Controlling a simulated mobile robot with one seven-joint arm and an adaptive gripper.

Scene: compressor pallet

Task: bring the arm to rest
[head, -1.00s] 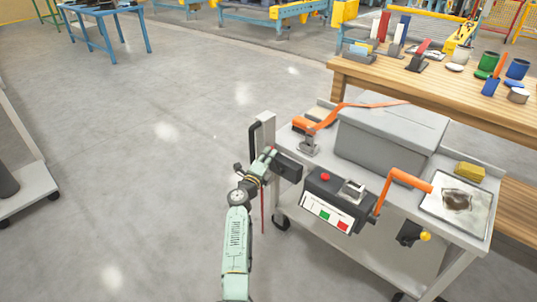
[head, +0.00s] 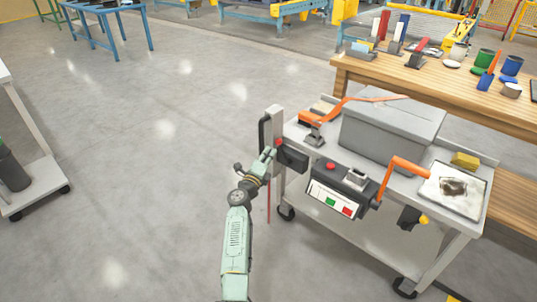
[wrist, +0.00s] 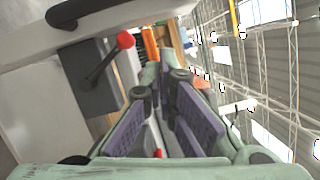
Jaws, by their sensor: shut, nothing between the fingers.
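My pale green arm reaches up from the bottom of the head view. My gripper (head: 268,154) is at its end, just left of the dark switch box (head: 291,157) with a red knob on the grey cart's post. In the wrist view my gripper (wrist: 166,75) is shut and empty, its purple-padded fingers close together at the tips. The dark box (wrist: 90,85) with a lever and red ball knob shows to their left in that view. I cannot tell whether the fingers touch anything.
The grey cart (head: 330,215) carries a grey lidded box (head: 390,135), an orange-handled clamp (head: 313,130), a control box (head: 340,190) and an orange crank (head: 395,175). A wooden bench (head: 440,95) stands behind. Floor left of my arm is clear, up to another cart (head: 35,180).

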